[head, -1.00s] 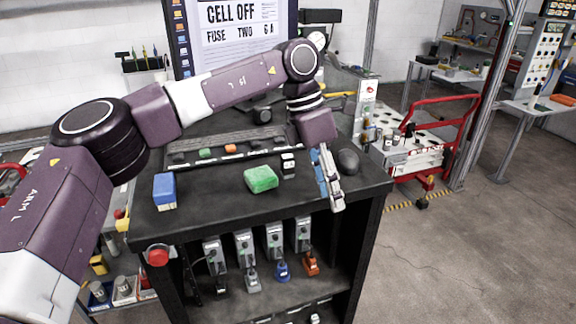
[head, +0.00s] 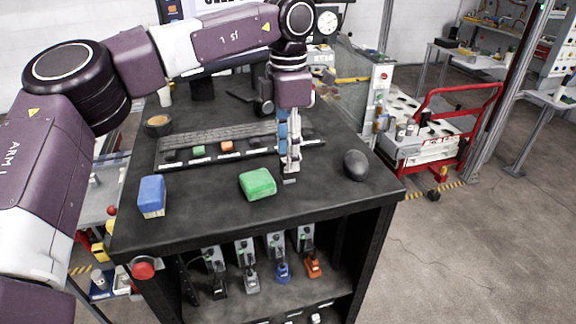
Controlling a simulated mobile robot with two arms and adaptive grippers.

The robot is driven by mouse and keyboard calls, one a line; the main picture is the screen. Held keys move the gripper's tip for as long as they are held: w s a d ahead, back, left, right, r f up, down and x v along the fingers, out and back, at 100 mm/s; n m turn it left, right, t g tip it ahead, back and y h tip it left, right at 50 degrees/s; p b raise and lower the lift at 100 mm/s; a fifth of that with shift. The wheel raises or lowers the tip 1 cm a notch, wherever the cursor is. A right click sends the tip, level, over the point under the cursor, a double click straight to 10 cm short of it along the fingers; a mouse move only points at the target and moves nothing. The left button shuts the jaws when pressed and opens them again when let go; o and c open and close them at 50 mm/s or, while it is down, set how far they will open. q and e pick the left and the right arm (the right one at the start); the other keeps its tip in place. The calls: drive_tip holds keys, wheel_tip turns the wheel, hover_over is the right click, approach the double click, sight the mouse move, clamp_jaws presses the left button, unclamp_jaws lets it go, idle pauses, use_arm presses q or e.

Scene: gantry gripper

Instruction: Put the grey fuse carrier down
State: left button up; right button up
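My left gripper (head: 290,168) points down at the table top, right of the green block. A small dark grey piece (head: 289,180), which looks like the grey fuse carrier, shows at its fingertips, low against the black table. The fingers hide most of it. I cannot tell whether they are closed on it or only around it, or whether it touches the table. My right gripper is not in view.
A green block (head: 258,184), a blue block (head: 151,196) and a dark rounded object (head: 355,165) stand on the black table (head: 215,215). Behind is a long rack (head: 180,150) with small coloured pieces. Several grey units with coloured parts stand on the shelf below.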

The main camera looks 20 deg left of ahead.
use_arm(q)
wheel_tip(320, 180, down, 4)
drive_tip(key=shift+w+a+r+p, duration=0.15)
drive_tip(key=shift+r+p, duration=0.05)
drive_tip(key=shift+p, duration=0.5)
drive_tip(key=shift+f, duration=0.2)
clamp_jaws()
